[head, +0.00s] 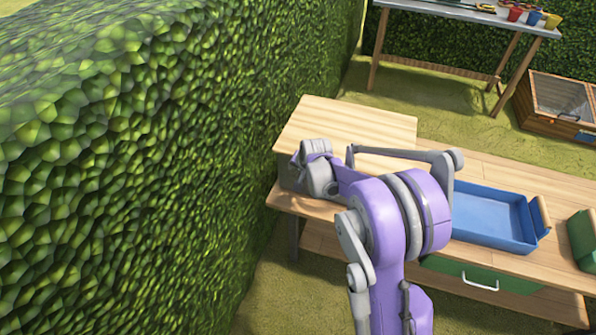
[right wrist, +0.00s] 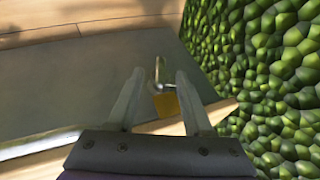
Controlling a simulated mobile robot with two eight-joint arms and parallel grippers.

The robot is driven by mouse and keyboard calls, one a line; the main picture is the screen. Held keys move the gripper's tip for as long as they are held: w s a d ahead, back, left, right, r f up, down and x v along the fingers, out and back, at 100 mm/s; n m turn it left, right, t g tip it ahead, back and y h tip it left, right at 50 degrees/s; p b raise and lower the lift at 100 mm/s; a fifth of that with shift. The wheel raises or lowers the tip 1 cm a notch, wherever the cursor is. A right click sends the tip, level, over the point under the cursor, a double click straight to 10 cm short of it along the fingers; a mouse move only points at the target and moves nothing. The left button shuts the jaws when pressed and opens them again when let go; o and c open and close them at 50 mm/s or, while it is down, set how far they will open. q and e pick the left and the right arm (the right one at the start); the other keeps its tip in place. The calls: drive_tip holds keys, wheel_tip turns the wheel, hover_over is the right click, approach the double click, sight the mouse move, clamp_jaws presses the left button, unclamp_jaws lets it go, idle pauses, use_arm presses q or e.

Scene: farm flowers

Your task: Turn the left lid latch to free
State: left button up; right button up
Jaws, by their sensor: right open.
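A box with a pale wooden lid (head: 345,122) and grey sides stands at the left end of the workbench in the head view. In the right wrist view a small metal latch (right wrist: 158,86) with a yellow-brown piece (right wrist: 167,105) under it sits on the box's grey side (right wrist: 95,78). My right gripper (right wrist: 160,72) is open, its two fingers on either side of the latch in the picture; I cannot tell whether they touch it. In the head view my right wrist (head: 318,172) is at the box's front left, and its fingers are hidden. My left gripper is not in view.
A tall hedge (head: 140,170) runs close along the left of the bench. A blue tray (head: 490,220) and a green container (head: 583,240) are on the bench's right part. A green drawer (head: 480,277) is below. A table with pots (head: 515,13) stands behind.

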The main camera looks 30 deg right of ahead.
drive_tip(key=shift+w+f, duration=0.25)
drive_tip(key=shift+f, duration=0.25)
clamp_jaws()
drive_tip(key=shift+w+a+n+g+h, duration=0.1)
drive_tip(key=shift+n+g+h, duration=0.2)
drive_tip(key=shift+g+h, duration=0.35)
drive_tip(key=shift+g+h+b, duration=0.4)
drive_tip(key=shift+g+h, duration=0.15)
drive_tip(key=shift+g, duration=0.4)
